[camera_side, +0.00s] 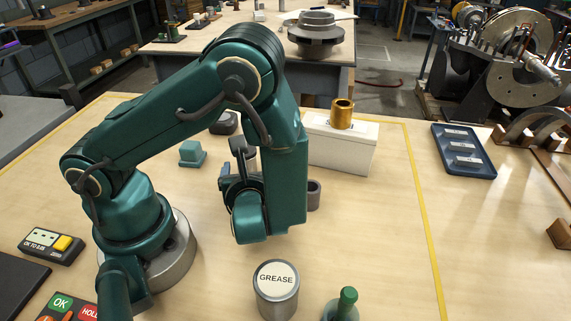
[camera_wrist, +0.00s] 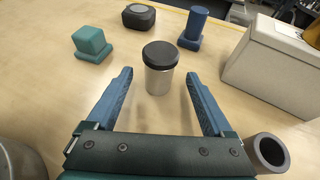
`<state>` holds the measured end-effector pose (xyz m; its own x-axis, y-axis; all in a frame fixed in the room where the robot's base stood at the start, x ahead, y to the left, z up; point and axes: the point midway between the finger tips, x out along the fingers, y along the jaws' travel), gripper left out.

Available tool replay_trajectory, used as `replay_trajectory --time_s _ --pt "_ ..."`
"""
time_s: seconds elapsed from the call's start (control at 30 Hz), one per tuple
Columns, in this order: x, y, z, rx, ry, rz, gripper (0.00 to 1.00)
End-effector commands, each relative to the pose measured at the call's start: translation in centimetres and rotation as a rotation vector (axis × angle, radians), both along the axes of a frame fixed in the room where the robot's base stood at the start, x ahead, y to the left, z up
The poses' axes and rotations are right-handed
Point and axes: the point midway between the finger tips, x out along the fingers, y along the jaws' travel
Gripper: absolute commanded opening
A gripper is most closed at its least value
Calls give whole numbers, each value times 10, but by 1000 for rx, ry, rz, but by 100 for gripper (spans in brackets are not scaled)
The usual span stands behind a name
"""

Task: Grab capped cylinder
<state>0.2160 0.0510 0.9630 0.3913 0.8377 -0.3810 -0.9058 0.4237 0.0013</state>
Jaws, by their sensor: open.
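The capped cylinder (camera_wrist: 159,78) stands upright on the wooden table in the wrist view, with a metal body and a black cap. My gripper (camera_wrist: 160,76) is open, with one blue finger on each side of the picture. The cylinder stands beyond the palm, around the line between the fingertips, with a clear gap to each finger. Nothing is held. In the side view my arm hangs over the middle of the table and largely hides the gripper; I cannot clearly make out the cylinder there.
A grey tube (camera_wrist: 268,152) stands close right of my gripper. A white box (camera_side: 340,150) bears a brass bushing (camera_side: 342,114). A teal block (camera_wrist: 92,42), dark rounded part (camera_wrist: 139,17) and blue post (camera_wrist: 195,25) stand behind. A grease can (camera_side: 276,292) stands in front.

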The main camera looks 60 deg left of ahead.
Motion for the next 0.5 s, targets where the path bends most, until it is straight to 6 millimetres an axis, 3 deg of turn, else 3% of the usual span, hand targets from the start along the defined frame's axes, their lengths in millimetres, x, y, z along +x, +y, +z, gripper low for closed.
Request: replay_trajectory --time_s 0.3,0.5 --pt "13 31 -14 1 1 8 86" --pt "16 37 -17 -2 1 4 86"
